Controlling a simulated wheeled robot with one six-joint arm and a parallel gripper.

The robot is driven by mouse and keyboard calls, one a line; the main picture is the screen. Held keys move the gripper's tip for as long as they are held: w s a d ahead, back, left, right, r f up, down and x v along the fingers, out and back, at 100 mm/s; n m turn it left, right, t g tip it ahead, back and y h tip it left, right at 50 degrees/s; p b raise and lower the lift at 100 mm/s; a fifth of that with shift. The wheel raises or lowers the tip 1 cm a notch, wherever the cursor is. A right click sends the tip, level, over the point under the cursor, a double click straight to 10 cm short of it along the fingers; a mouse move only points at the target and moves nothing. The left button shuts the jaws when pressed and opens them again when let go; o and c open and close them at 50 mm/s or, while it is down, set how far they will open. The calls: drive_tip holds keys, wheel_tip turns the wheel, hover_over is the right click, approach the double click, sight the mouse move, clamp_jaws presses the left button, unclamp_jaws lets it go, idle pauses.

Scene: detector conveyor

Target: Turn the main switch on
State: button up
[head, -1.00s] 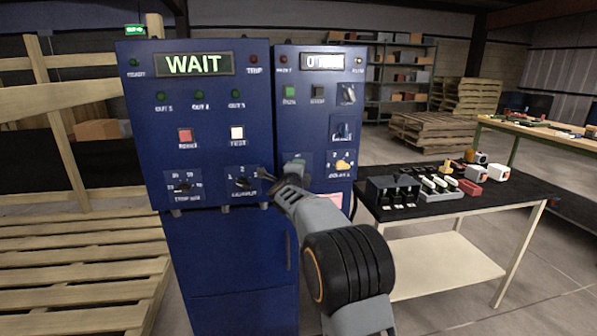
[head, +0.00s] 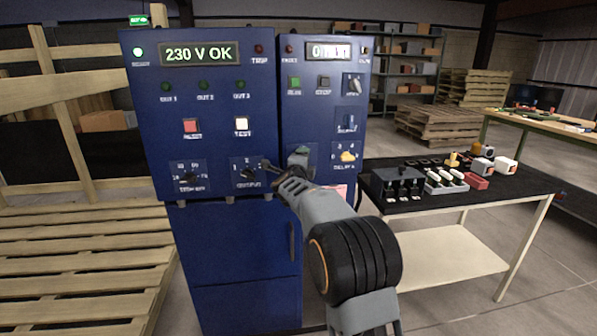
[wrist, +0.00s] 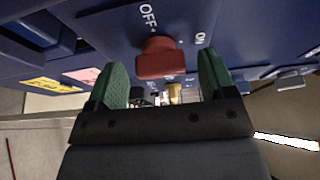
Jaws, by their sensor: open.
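The main switch is a red knob (wrist: 157,58) on a blue plate marked OFF and ON in the wrist view. My gripper (wrist: 162,72) is open, with a green-padded finger on each side of the knob. A gap shows beside each pad, and I cannot tell which mark the knob points to. In the head view my gripper (head: 287,166) is at the lower middle of the blue cabinet (head: 225,215) and hides the knob. The cabinet's display (head: 199,53) reads 230 V OK, and a lamp (head: 138,52) left of it glows pale green.
The output knob (head: 249,174) is just left of my gripper, and the yellow delay knob (head: 348,156) is to its right. A black-topped table (head: 420,199) with small parts stands right of the cabinet. Wooden pallets (head: 80,255) lie at the left.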

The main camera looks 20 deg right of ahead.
drive_tip(key=v, duration=1.3)
drive_tip(key=shift+a, duration=0.1)
drive_tip(key=a+f+n+g+y+p, duration=0.1)
drive_tip(key=a+f+n+y, duration=0.6)
drive_tip(key=a+n+y, duration=0.4)
drive_tip(key=s+n+g+y+p, duration=0.1)
drive_tip(key=s+n+g+p, duration=0.4)
drive_tip(key=s+n, duration=0.4)
drive_tip(key=s+d+r+n+g+p, duration=0.1)
drive_tip(key=s+r+p, duration=0.2)
drive_tip(key=s, duration=0.3)
drive_tip(key=s+d+r+n+g+h+p, duration=0.1)
drive_tip(key=s+d+r+n+g+p, duration=0.1)
drive_tip(key=s+p, duration=0.3)
drive_tip(key=s+d+r+n+g+h+p, duration=0.1)
drive_tip(key=s+r+p, duration=0.3)
drive_tip(key=s, duration=0.5)
drive_tip(key=shift+d+r+n+g+p, duration=0.15)
drive_tip(key=shift+r+n+g+p, duration=0.1)
drive_tip(key=shift+n+g+p, duration=0.35)
